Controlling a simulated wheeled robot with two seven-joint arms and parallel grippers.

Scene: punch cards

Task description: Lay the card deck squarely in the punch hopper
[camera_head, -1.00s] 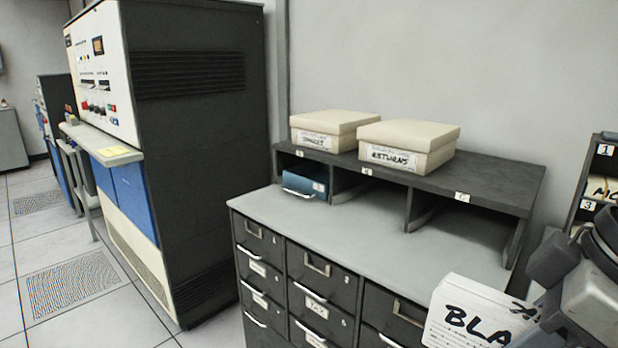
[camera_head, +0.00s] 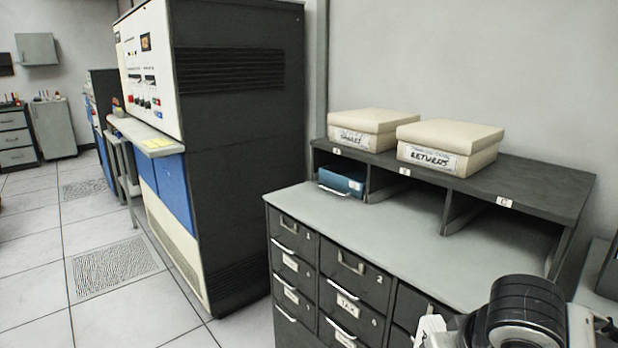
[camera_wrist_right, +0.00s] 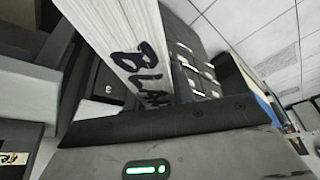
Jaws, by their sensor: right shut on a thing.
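The card deck (camera_head: 430,330) is a white block of cards, mostly cut off behind my right wrist at the bottom of the head view. In the right wrist view the deck (camera_wrist_right: 122,45) fills the upper middle, with black handwritten letters starting "BLA" on its side. My right gripper (camera_wrist_right: 165,122) is shut on the deck and holds it up in front of the drawer cabinet. The far end of the deck is out of frame. I cannot make out a punch hopper in either view. My left gripper is not in view.
A grey-topped drawer cabinet (camera_head: 385,232) stands ahead, with open cubbyholes and two lidded boxes, one marked RETURNS (camera_head: 450,147). A blue drawer (camera_head: 341,181) sits in the left cubby. A tall dark machine (camera_head: 240,150) stands left. Tiled floor (camera_head: 150,305) is clear at far left.

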